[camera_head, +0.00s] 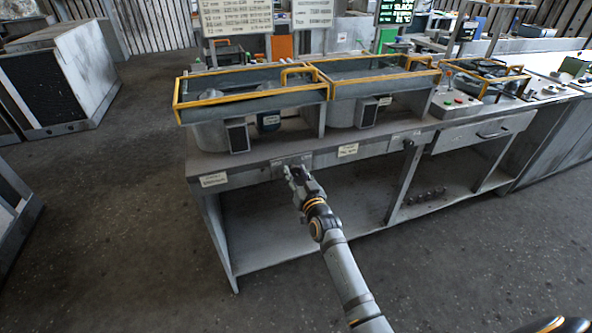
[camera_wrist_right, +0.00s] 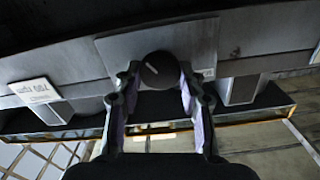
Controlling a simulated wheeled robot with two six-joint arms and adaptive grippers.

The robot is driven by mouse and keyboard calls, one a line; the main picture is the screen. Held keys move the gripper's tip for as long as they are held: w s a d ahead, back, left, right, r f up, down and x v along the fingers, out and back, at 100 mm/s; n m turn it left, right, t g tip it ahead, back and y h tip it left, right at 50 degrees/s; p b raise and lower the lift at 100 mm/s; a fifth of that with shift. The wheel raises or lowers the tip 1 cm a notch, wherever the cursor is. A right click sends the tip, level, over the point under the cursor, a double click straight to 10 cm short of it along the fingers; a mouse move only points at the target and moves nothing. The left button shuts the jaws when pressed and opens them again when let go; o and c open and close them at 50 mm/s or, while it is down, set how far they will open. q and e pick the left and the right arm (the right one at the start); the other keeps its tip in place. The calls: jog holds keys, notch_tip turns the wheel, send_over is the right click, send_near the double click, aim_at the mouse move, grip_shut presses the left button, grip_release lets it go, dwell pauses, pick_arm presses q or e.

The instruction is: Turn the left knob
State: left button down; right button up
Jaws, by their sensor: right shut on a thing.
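The left knob is a dark round knob (camera_wrist_right: 160,70) with a pale mark line, set on a grey plate (camera_wrist_right: 205,45) in the right wrist view. My right gripper (camera_wrist_right: 156,84) has one finger on each side of it and is shut on it. In the head view the right gripper (camera_head: 294,173) is at the front edge of the bench, at the left panel, and hides the knob there. A second dark knob (camera_head: 408,144) shows further right on the bench front. My left gripper is not in view.
The grey bench (camera_head: 240,161) carries two yellow-railed housings (camera_head: 250,90) above the panels. Labels (camera_head: 347,150) are on its front edge. An open shelf (camera_head: 280,225) lies below. A grey cabinet (camera_head: 60,80) stands at the far left. The floor in front is clear.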

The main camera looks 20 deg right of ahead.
jog(key=shift+m+p, duration=0.4)
jog(key=shift+m, duration=0.8)
jog(key=o, duration=1.2)
jog(key=shift+s, duration=0.1)
jog(key=s, duration=1.1)
jog(key=shift+s+d, duration=0.25)
jog(key=shift+s, duration=0.15)
